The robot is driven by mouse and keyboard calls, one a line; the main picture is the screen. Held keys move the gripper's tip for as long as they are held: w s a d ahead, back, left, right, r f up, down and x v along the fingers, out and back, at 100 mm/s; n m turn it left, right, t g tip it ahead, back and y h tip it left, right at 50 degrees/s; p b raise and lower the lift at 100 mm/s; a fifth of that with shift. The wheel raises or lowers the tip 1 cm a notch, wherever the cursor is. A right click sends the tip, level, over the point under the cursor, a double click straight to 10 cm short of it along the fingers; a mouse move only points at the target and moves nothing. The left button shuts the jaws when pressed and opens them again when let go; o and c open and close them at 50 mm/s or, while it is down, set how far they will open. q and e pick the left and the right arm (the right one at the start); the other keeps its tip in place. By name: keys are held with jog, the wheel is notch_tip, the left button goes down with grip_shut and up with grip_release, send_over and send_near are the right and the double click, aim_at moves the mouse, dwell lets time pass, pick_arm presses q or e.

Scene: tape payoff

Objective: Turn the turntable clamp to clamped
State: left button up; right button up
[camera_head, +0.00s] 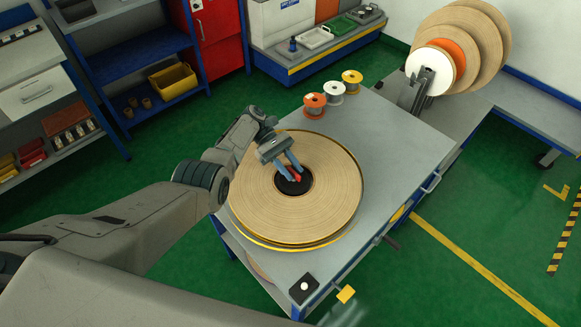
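The turntable carries a wide tan tape roll (340,190) that lies flat on the grey cart. The clamp's position cannot be read from here. My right gripper does not show.
Three small spools (333,92) stand at the cart's (400,130) back edge. Large tan rolls (480,45) stand upright at the back right. A black box with a white button (303,287) is at the front corner. The cart top right of the roll is clear.

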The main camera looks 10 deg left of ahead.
aim_at(291, 169)
pick_arm(q)
jog(key=b+v, duration=0.2)
jog(key=v, duration=0.3)
jog(key=shift+w+a, duration=0.25)
jog(key=shift+w, duration=0.05)
jog(key=shift+b+v, duration=0.55)
jog(key=shift+v, duration=0.35)
jog(key=shift+s, duration=0.1)
